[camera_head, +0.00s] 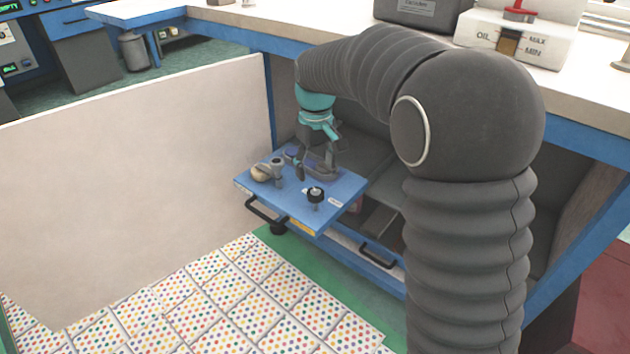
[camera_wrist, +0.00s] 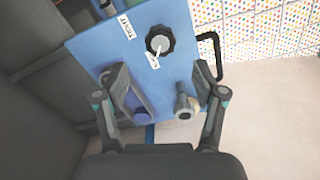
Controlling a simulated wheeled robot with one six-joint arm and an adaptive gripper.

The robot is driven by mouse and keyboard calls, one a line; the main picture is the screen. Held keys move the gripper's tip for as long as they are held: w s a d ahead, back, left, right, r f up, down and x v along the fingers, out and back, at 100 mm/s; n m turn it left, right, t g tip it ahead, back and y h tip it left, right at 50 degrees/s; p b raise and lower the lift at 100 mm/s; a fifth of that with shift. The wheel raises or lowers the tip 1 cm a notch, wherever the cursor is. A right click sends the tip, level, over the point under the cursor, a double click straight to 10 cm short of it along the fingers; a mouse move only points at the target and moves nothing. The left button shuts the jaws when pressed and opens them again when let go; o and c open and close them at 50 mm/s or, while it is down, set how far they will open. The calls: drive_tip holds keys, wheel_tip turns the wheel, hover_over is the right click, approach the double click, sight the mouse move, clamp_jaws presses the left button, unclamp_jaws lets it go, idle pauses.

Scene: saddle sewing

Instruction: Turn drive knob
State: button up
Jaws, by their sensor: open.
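A black ridged knob (camera_head: 315,195) with a pale centre stands on a blue panel (camera_head: 333,186). In the wrist view the knob (camera_wrist: 160,41) is beyond my fingertips, near the top of the blue panel (camera_wrist: 95,42). My gripper (camera_head: 316,174) is open over the panel, behind the knob in the head view. In the wrist view the gripper (camera_wrist: 160,75) has its fingers spread wide with nothing held between them. I cannot tell whether the fingertips touch the panel. White labels lie beside the knob; one seems to read TIGHT.
A metal fitting with a rounded tan end (camera_head: 262,172) and a purple-blue round part (camera_wrist: 142,113) are also on the panel. A black handle (camera_head: 267,211) is on its front edge. A beige partition (camera_head: 130,180) stands left, and the workbench top (camera_head: 230,17) overhangs behind.

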drive_tip(key=shift+r, duration=2.4)
drive_tip(key=f, duration=0.2)
drive_tip(key=f+m, duration=0.1)
drive_tip(key=shift+s+d, duration=0.1)
drive_tip(key=shift+s, duration=0.15)
drive_tip(key=s+d+r+m+t, duration=0.1)
drive_tip(key=s+d+m+t, duration=0.1)
drive_tip(key=s+d, duration=0.3)
drive_tip(key=s+d+r+m+t+p, duration=0.1)
drive_tip(key=s+d, duration=0.5)
drive_tip(key=s, duration=0.7)
drive_tip(key=s+d+r+m+t+p, duration=0.1)
drive_tip(key=s+d+r+m+t, duration=0.1)
drive_tip(key=s+d, duration=0.3)
drive_tip(key=shift+s+d+r+m+t, duration=0.3)
drive_tip(key=shift+s+r, duration=0.45)
drive_tip(key=shift+s, duration=1.6)
